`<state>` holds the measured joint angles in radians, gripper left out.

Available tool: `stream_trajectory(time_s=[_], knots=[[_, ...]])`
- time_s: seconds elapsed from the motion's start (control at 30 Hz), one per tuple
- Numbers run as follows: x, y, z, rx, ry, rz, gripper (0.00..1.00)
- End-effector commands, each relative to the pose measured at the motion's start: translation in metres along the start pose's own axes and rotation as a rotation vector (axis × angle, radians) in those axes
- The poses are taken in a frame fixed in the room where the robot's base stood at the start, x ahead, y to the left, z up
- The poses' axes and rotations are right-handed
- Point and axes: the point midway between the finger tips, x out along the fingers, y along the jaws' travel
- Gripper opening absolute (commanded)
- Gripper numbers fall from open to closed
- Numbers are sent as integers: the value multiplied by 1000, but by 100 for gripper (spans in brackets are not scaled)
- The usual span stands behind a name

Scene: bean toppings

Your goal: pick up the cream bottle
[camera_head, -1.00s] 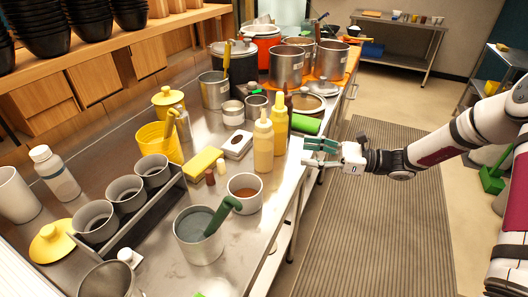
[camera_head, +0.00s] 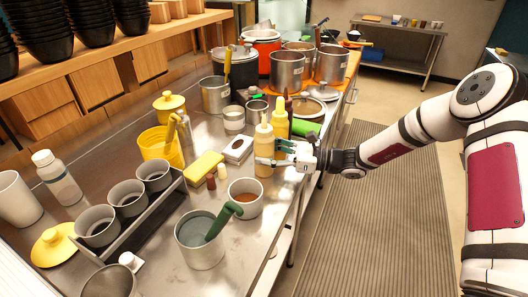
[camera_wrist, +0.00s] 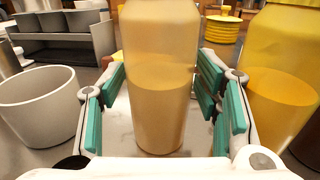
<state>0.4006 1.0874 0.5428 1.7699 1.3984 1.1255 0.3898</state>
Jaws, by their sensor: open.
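The cream bottle (camera_head: 264,149) is a pale beige squeeze bottle standing upright near the right edge of the steel counter. In the wrist view the cream bottle (camera_wrist: 161,80) stands between the two green-padded fingers. My gripper (camera_head: 272,154) is open around its lower part, with a gap showing on both sides; it fills the lower part of the wrist view (camera_wrist: 160,110). The bottle's top is cut off in the wrist view. A yellow bottle (camera_head: 280,124) stands just behind it, and shows close outside the right finger in the wrist view (camera_wrist: 283,80).
A white cup of brown sauce (camera_head: 245,197) stands in front of the bottle, and outside the left finger in the wrist view (camera_wrist: 38,105). A grey pot with a green ladle (camera_head: 200,243) is nearer. A green roll (camera_head: 306,128) and a lidded pan lie behind.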

Motion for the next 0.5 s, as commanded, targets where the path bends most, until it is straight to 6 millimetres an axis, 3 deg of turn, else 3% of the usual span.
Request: stream_trajectory(time_s=[0.1, 0.3, 0.43, 0.5], knots=[[11, 0, 0, 0, -1, 1, 57], [12, 0, 0, 0, -1, 0, 57], [12, 0, 0, 0, 0, 0, 32], [12, 0, 0, 0, 0, 0, 33]])
